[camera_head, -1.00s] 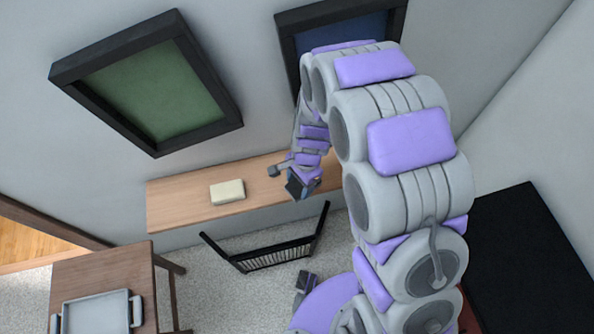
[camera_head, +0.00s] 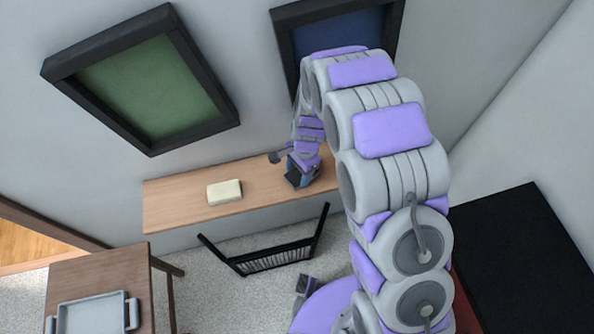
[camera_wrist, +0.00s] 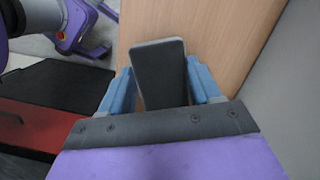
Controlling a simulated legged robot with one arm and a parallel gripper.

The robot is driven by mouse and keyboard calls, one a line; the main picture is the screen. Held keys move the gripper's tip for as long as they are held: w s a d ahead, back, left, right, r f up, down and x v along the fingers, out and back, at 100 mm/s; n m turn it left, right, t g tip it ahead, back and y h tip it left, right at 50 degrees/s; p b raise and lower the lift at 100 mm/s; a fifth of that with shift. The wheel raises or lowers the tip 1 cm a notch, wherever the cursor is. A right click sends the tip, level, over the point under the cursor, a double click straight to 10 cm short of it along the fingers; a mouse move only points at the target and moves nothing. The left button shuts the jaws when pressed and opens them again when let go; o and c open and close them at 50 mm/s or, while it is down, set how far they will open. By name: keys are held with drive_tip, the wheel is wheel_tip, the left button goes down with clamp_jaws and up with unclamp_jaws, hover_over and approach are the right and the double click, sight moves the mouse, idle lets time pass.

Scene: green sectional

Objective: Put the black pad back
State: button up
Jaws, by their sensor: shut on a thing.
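The black pad (camera_wrist: 160,78) is a dark slab with a grey edge, between the two blue fingers in the wrist view. My gripper (camera_wrist: 162,88) is shut on it. In the head view, my gripper (camera_head: 299,181) is over the right part of the wooden wall shelf (camera_head: 165,203), and the pad shows there only as a small dark shape. The shelf surface lies behind the pad in the wrist view. I cannot tell whether the pad touches the shelf.
A cream block (camera_head: 224,192) lies on the shelf left of my gripper. A black rack (camera_head: 270,257) stands below the shelf's front edge. A brown table (camera_head: 100,275) with a grey tray (camera_head: 92,315) is at lower left. Framed pictures (camera_head: 140,85) hang above.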

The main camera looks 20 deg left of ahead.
drive_tip(key=shift+d, duration=0.15)
drive_tip(key=o, duration=0.9)
drive_tip(key=shift+o, duration=0.2)
drive_tip(key=shift+a, duration=0.4)
drive_tip(key=shift+w+d+r, duration=0.1)
drive_tip(key=shift+d+r, duration=0.05)
drive_tip(key=shift+r, duration=0.15)
wheel_tip(320, 180, up, 11)
drive_tip(key=w+d+p, duration=0.1)
drive_tip(key=p, duration=0.1)
drive_tip(key=shift+w+d+r, duration=0.15)
drive_tip(key=shift+w, duration=0.05)
